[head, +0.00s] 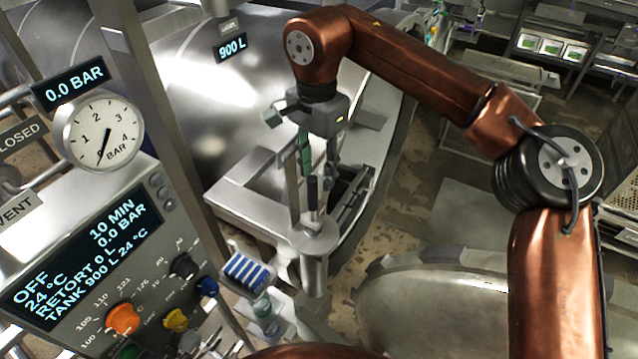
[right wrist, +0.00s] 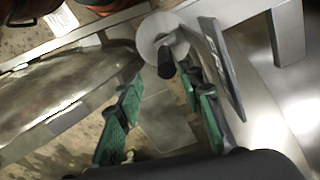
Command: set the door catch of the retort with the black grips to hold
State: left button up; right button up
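A black upright grip (head: 312,190) stands on a round metal cap (head: 314,237) by the retort's metal frame; it looks like the door catch's handle, but its setting cannot be read. My right gripper (head: 317,170) points down just above and around the top of this grip. In the right wrist view, the green-padded fingers of my right gripper (right wrist: 160,92) are apart. The black grip (right wrist: 166,67) shows beyond and between the fingertips, on its round pale cap (right wrist: 160,40). I cannot see contact. My left gripper is not in view.
A control panel (head: 95,215) with displays and knobs stands at the left, below a pressure gauge (head: 100,132) near zero. A large steel vessel (head: 190,80) marked 900 L lies behind. A domed metal door (head: 450,305) is at the lower right. A blue-striped item (head: 247,270) sits near the panel.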

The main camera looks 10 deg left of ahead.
aim_at(310, 187)
jog(key=f, duration=0.1)
jog(key=a+f, duration=0.1)
jog(key=f, duration=0.3)
jog(key=shift+a, duration=0.25)
jog(key=shift+s+d+f+p, duration=0.15)
jog(key=shift+d+f+p, duration=0.05)
jog(key=shift+f+p, duration=0.1)
jog(key=shift+a, duration=0.1)
jog(key=shift+c, duration=0.3)
grip_shut()
